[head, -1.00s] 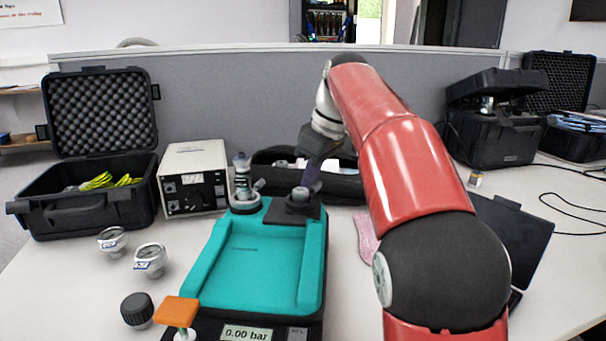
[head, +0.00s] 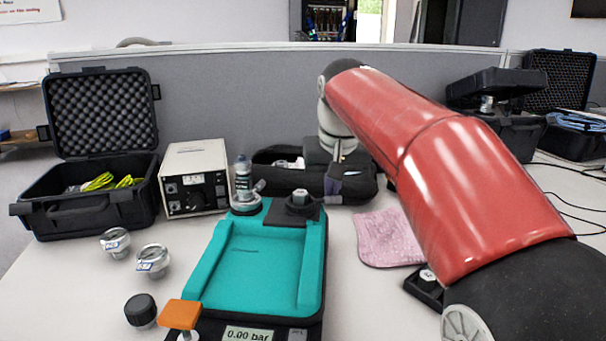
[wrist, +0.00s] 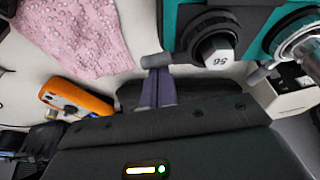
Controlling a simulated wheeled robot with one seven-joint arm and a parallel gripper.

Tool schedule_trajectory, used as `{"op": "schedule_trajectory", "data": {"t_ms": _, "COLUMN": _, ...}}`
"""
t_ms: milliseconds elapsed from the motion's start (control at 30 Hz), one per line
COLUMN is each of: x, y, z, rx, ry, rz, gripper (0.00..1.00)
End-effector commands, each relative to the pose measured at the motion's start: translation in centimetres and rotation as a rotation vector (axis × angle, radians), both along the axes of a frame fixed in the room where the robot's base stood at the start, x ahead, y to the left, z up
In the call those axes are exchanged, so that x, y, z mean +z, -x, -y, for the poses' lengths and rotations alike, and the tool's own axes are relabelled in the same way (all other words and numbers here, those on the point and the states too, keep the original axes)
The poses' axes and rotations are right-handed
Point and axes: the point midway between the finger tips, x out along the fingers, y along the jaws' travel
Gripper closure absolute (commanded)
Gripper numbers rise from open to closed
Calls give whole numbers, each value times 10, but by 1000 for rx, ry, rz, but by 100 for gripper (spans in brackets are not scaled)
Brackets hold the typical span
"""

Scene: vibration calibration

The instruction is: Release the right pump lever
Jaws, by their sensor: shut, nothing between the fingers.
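The pump (head: 211,262) is a black unit with a teal tray, standing on the table in the head view. Its right-hand port (head: 299,198) is at the back right corner; the wrist view shows its white hex top (wrist: 216,52). The right pump lever (wrist: 155,60) shows in the wrist view as a short grey rod end beside this port. My gripper (wrist: 157,76) is shut and empty, with its purple-grey fingers right by the lever end. I cannot tell whether they touch it.
A second port with a lever (head: 250,200) stands at the pump's back left. A black pouch (head: 275,158) lies behind the pump and a pink cloth (head: 388,238) to its right. An orange-cased device (wrist: 75,97) shows in the wrist view. Gauges (head: 152,260) lie left.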

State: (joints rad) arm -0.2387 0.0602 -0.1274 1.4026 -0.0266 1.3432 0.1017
Motion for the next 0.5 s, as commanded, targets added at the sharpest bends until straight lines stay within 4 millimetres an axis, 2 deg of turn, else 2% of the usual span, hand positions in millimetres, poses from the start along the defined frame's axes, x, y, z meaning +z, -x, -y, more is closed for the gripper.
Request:
{"op": "schedule_trajectory", "data": {"t_ms": 233, "x": 0, "y": 11, "z": 2, "rx": -158, "ry": 1, "rz": -1, "gripper": 100}}
{"op": "schedule_trajectory", "data": {"t_ms": 500, "x": 0, "y": 16, "z": 2, "rx": -152, "ry": -1, "rz": -1, "gripper": 100}}
